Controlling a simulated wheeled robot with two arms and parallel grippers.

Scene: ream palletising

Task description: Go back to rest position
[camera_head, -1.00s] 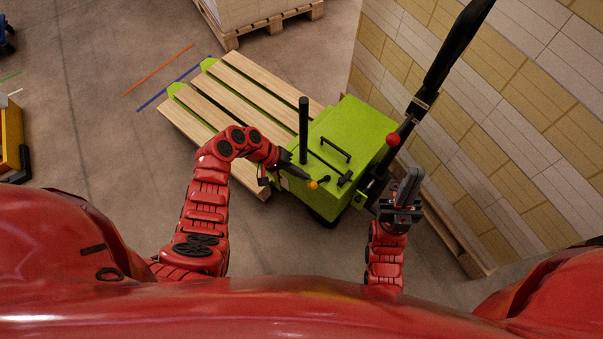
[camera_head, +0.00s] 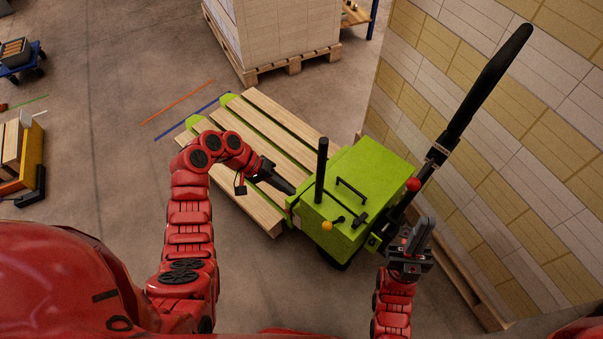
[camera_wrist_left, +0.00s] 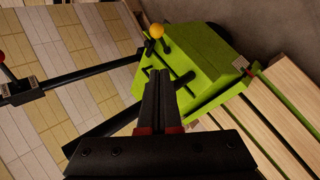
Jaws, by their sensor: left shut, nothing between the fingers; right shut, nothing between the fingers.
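My left gripper (camera_head: 286,187) is shut and empty. In the head view it is just left of the green pallet truck (camera_head: 368,175), above the edge of the wooden pallet. In the left wrist view the shut fingers (camera_wrist_left: 158,75) point toward the green truck body (camera_wrist_left: 205,55); whether they touch it I cannot tell. My right gripper (camera_head: 424,228) is shut and empty, fingers pointing up, at the right of the truck below its black handle (camera_head: 490,85).
A wooden pallet (camera_head: 285,123) sits on the truck's forks. A stack of boxes (camera_head: 278,30) stands on a pallet behind. A tall box wall (camera_head: 470,140) bounds the right side. A yellow cart (camera_head: 28,160) is at the left; open floor lies between.

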